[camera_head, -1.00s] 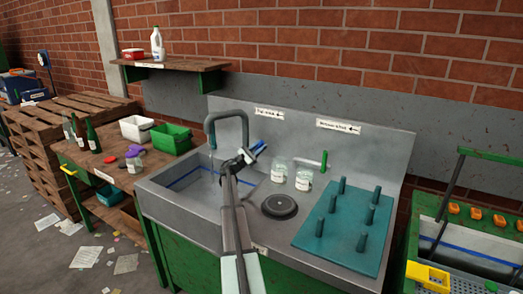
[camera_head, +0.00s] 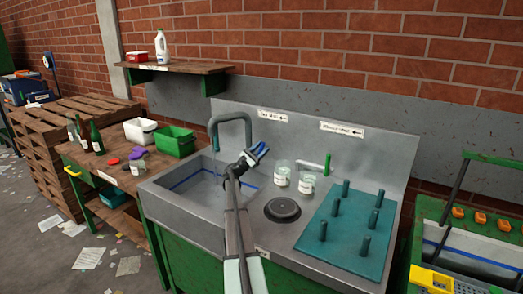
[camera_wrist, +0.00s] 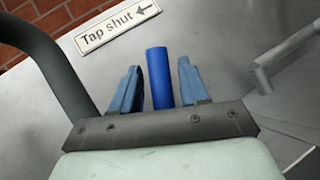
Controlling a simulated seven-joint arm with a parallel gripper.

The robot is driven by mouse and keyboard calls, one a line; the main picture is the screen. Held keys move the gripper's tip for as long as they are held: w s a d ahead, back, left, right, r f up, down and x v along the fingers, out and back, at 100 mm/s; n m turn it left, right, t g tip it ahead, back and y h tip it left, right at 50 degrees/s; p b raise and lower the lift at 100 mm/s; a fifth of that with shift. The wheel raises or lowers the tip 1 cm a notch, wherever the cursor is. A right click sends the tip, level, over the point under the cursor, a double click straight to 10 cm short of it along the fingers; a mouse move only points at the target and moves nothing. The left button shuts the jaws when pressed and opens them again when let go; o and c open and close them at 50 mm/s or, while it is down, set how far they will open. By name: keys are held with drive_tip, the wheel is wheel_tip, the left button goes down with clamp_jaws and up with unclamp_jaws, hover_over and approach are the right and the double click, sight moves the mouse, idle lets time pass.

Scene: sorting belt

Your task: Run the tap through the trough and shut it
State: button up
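The grey tap spout (camera_head: 233,118) arches over the left end of the steel trough (camera_head: 180,208). Its tip is bluish; I cannot tell whether water runs from it. A blue line runs around the inside of the trough. My gripper (camera_head: 258,154) is at the back of the sink, right of the spout. In the wrist view, the blue tap lever (camera_wrist: 160,78) stands upright between the two blue fingers of my gripper (camera_wrist: 160,85). The fingers are apart, with a gap on each side of the lever. A "Tap shut" label (camera_wrist: 117,27) with a left-pointing arrow is behind.
A round dark disc (camera_head: 283,209) and a teal peg rack (camera_head: 345,235) lie on the drainboard. A workbench (camera_head: 122,178) with bottles and tubs is at left.

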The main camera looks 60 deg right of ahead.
wheel_tip(320, 180, up, 10)
idle(0.8)
